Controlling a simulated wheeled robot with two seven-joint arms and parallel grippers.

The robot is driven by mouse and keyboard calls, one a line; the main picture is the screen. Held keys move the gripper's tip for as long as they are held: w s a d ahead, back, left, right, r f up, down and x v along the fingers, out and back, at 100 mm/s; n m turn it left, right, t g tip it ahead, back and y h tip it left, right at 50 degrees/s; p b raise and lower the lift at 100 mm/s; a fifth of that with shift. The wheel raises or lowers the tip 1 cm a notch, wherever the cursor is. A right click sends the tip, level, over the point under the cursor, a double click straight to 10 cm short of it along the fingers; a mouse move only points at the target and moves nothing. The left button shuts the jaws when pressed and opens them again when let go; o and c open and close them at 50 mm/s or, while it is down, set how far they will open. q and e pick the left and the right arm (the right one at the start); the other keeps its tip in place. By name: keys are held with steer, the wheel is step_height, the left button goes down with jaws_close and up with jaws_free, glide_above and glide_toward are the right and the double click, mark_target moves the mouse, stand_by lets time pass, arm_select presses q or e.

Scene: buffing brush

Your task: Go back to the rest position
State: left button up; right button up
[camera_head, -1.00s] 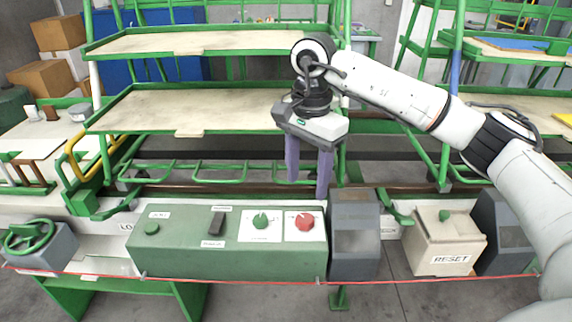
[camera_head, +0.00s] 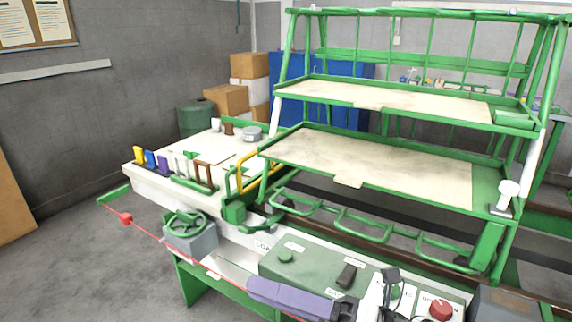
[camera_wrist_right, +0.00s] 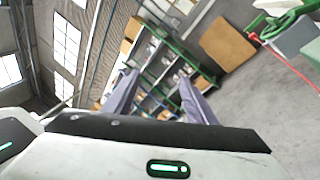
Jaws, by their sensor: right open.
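My right gripper (camera_head: 254,289) shows at the bottom of the head view, in front of the green control panel (camera_head: 318,262). Its purple fingers point left and overlap in this view. In the right wrist view the two purple fingers (camera_wrist_right: 157,78) stand apart with nothing between them, so it is open and empty. They point out toward the room, with shelving and floor far beyond. My left gripper is not in view.
A grey box with a green handwheel (camera_head: 185,225) stands left of the panel. A red cord (camera_head: 160,240) runs along the front edge. Green-framed shelves (camera_head: 400,168) rise behind. Open floor (camera_head: 75,270) lies at the left.

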steer(key=w+d+f+m+t+h, duration=0.1)
steer(key=d+f+m+t+h, duration=0.6)
steer(key=m, duration=0.6)
steer(key=w+d+f+m+t+h, duration=0.1)
steer(key=d+f+m+t+h, duration=0.4)
steer(key=f+m, duration=0.7)
steer(key=s+d+f+m+g+h, duration=0.3)
steer(key=s+f+m+g+h, duration=0.1)
steer(key=s+f+m, duration=0.2)
steer(key=shift+d+f+m, duration=0.4)
steer(key=shift+f+m, duration=0.25)
steer(key=shift+m, duration=0.15)
steer(key=s+f+m+g, duration=0.1)
steer(key=s+f, duration=0.1)
steer(key=s, duration=0.1)
steer(key=s+d+f+m+g+h, duration=0.1)
steer(key=s+f+m, duration=0.1)
steer(key=s+f, duration=0.1)
steer(key=s+d+f+m+g, duration=0.1)
steer(key=s+f+g, duration=0.1)
steer(key=s+f, duration=0.1)
steer(key=shift+s+d+f, duration=0.1)
steer(key=shift+s+d, duration=0.05)
steer(key=shift+s, duration=0.5)
steer(key=shift+c, duration=0.5)
